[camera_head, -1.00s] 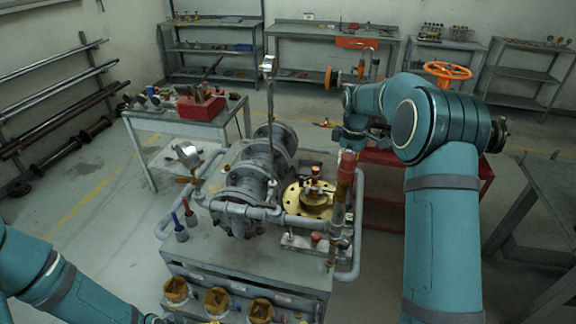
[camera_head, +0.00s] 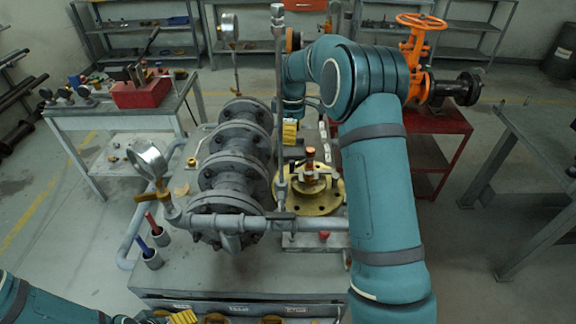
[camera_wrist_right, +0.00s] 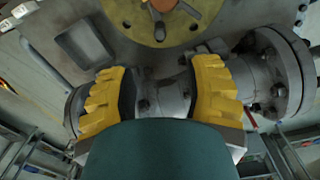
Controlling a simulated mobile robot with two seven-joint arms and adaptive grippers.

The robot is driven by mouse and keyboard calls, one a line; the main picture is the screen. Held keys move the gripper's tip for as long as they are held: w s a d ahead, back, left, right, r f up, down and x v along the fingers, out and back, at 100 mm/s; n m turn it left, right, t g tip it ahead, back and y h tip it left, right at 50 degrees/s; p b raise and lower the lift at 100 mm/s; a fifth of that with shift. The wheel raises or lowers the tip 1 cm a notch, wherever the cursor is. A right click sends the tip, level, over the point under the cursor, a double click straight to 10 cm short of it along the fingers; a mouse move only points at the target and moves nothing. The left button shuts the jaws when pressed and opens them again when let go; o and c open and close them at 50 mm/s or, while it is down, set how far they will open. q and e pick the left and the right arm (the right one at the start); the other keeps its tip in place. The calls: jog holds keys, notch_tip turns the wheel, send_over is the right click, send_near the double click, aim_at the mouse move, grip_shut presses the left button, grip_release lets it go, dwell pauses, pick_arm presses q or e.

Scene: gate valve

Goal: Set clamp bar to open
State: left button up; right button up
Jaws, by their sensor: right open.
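A round brass flange (camera_head: 323,200) lies on the bench, right of the grey flanged valve body (camera_head: 232,160). A copper-topped post (camera_head: 311,155) and a small bar stand at its centre. This may be the clamp bar; I cannot tell for certain. In the right wrist view the brass disc (camera_wrist_right: 135,25) is at the top, with short bars at its hub. My right gripper (camera_head: 292,131) is above the bench behind the flange, partly hidden. In the wrist view its yellow fingers (camera_wrist_right: 160,82) are apart with nothing held between them.
A grey pipe (camera_head: 265,223) crosses the bench front, and a tall upright rod (camera_head: 279,90) stands beside the flange. A pressure gauge (camera_head: 149,160) rises at the left. An orange handwheel valve (camera_head: 422,50) stands on a red table (camera_head: 440,122) behind my right arm.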

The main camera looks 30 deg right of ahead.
aim_at(292, 161)
notch_tip(292, 161, down, 13)
jog(key=shift+r+b, duration=0.15)
jog(key=shift+b, duration=0.45)
grip_shut()
